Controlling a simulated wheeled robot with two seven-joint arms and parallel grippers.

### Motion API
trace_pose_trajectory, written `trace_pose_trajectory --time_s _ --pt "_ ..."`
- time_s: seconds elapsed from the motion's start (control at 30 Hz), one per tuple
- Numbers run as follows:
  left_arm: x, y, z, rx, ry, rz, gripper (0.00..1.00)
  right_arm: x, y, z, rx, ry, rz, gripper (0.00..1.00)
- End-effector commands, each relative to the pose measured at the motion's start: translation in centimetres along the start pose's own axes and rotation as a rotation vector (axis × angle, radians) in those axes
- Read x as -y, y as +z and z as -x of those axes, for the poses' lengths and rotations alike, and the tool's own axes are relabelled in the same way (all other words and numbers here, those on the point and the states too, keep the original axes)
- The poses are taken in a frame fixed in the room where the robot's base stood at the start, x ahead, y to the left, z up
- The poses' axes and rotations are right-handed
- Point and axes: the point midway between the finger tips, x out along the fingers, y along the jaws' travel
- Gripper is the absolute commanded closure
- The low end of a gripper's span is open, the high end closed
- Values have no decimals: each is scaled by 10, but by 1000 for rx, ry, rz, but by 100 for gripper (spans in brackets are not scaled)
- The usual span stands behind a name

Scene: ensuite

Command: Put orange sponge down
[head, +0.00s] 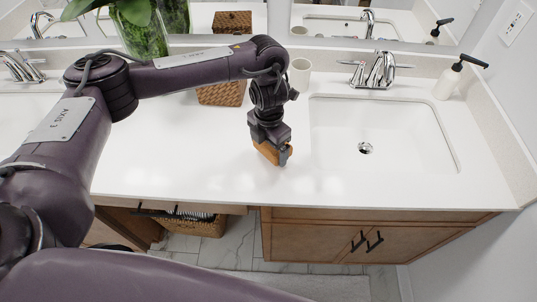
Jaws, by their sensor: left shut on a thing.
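The orange sponge (268,152) is held in my left gripper (274,150), which points down at the white counter (190,150). The gripper is shut on the sponge, and its finger covers part of it. The sponge is just left of the sink basin, at or just above the counter surface; I cannot tell whether it touches. My right gripper is not in the view.
A sink basin (395,135) with a chrome faucet (377,70) lies to the right. A soap dispenser (450,80) stands at the back right. A white cup (300,73) and a wicker basket (220,94) stand behind the gripper. The counter's front left is clear.

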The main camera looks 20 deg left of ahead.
Motion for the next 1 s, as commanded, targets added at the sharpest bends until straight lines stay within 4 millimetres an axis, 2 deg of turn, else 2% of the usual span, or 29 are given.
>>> trace_pose_trajectory --time_s 0.3,0.73,0.77,0.8,1.0 --pt "1 0 -39 -2 -2 1 31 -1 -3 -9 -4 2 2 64" --pt "0 0 -45 0 0 0 31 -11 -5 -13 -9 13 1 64" --pt "0 0 -44 0 0 0 7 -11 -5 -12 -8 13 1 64" --pt "0 0 -43 0 0 0 2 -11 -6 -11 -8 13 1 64" --pt "0 0 -43 0 0 0 0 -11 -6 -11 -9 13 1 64"
